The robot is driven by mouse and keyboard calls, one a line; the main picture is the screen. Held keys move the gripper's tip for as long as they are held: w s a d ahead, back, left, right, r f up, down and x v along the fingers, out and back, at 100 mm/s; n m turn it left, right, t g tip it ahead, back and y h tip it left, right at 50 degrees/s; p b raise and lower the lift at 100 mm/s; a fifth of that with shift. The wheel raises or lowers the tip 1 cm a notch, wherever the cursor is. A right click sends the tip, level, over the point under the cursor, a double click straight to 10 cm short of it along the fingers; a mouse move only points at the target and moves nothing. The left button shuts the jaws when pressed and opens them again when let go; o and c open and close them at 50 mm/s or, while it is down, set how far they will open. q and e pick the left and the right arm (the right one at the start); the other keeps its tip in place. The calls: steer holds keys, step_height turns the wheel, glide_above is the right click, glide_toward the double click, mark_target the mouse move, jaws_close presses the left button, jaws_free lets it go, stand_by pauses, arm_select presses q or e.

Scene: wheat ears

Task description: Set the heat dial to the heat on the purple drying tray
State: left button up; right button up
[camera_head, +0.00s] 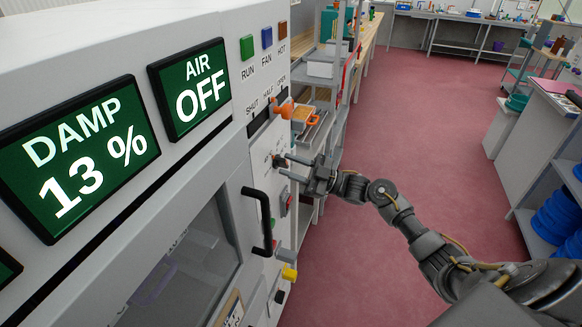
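A tall white drying machine fills the left side. A small dark knob (277,160) on its front panel looks like the heat dial; its setting is too small to read. My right gripper (284,165) points left at this panel, its two fingers apart, with the tips close to the knob. I cannot tell whether they touch it. A faint purple shape (154,282) behind the dark window (200,265) may be the purple drying tray; any heat marking on it cannot be read. My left gripper is out of view.
Screens (82,155) read DAMP 13 % and AIR OFF. An orange lever (284,111) sits under SHUT, HALF, OPEN. A black door handle (262,222) juts out below the knob. A yellow knob (289,273) is lower.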

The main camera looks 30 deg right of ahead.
steer(key=b+v, duration=0.4)
steer(key=v, duration=0.6)
steer(key=shift+s+d, duration=0.2)
steer(key=shift+s, duration=0.05)
steer(key=shift+f, duration=0.15)
